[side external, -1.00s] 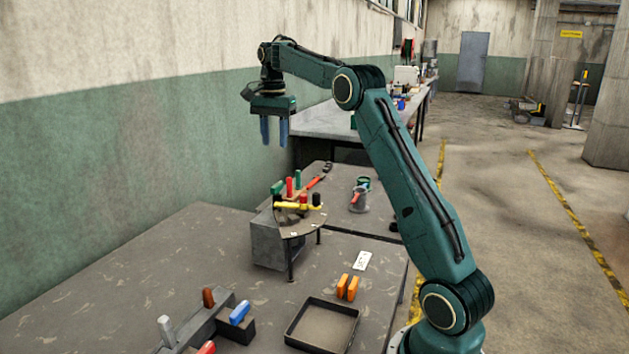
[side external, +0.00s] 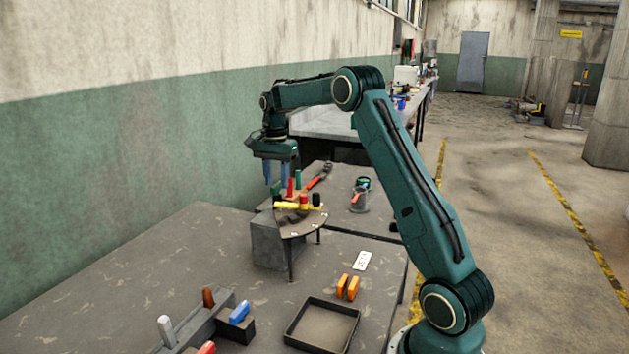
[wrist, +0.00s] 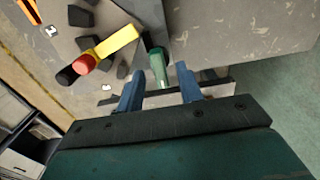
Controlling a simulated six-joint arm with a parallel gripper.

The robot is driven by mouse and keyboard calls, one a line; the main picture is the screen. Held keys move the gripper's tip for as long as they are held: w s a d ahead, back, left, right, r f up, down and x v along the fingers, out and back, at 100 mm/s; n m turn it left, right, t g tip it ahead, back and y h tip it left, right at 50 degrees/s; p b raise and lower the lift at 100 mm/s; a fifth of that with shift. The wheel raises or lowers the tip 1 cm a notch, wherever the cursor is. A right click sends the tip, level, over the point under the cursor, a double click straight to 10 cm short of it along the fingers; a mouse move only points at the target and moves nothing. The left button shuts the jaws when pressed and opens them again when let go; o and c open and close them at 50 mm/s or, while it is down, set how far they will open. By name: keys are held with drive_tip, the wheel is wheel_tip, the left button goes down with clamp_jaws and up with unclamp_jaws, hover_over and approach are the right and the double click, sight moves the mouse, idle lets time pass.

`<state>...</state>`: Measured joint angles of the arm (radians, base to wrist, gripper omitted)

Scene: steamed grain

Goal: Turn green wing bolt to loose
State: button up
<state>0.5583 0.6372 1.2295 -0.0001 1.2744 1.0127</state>
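The green wing bolt (wrist: 158,68) stands at the edge of the work fixture. In the wrist view it lies between the tips of my gripper (wrist: 160,82), with a gap on both sides. In the side view a green piece (side external: 276,188) shows between the fingertips of my gripper (side external: 277,180), which points down at the fixture's back left. My gripper is open and holds nothing. How far the fingertips reach down beside the bolt cannot be told.
A red post (side external: 290,188) and another green post (side external: 298,178) stand nearby. An empty black tray (side external: 322,325) and orange blocks (side external: 347,287) sit in front.

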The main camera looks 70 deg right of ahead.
drive_tip(key=shift+f, duration=0.45)
clamp_jaws()
